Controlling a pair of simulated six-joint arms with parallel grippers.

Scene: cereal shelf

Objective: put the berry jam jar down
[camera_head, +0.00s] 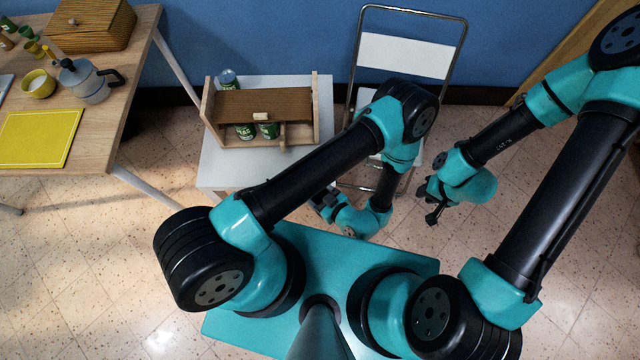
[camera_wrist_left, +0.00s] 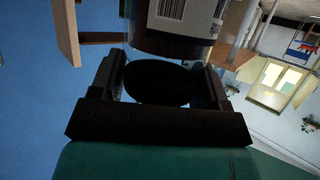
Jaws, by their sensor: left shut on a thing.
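My left gripper (camera_head: 325,204) is low in front of the white table in the head view, partly covered by my own arm. In the left wrist view its fingers (camera_wrist_left: 162,80) are shut on a jar (camera_wrist_left: 185,22) with a dark body and a pale barcode label, which I take to be the berry jam jar. The jar cannot be made out in the head view. My right gripper (camera_head: 431,205) hangs empty to the right, its dark fingers apart.
A wooden shelf (camera_head: 314,120) with green-labelled jars (camera_head: 267,130) and a blue-grey can (camera_head: 228,78) stands on the white table (camera_head: 222,165). A folding chair (camera_head: 405,55) is behind. A wooden table (camera_head: 95,155) with a yellow mat (camera_head: 38,137) is left.

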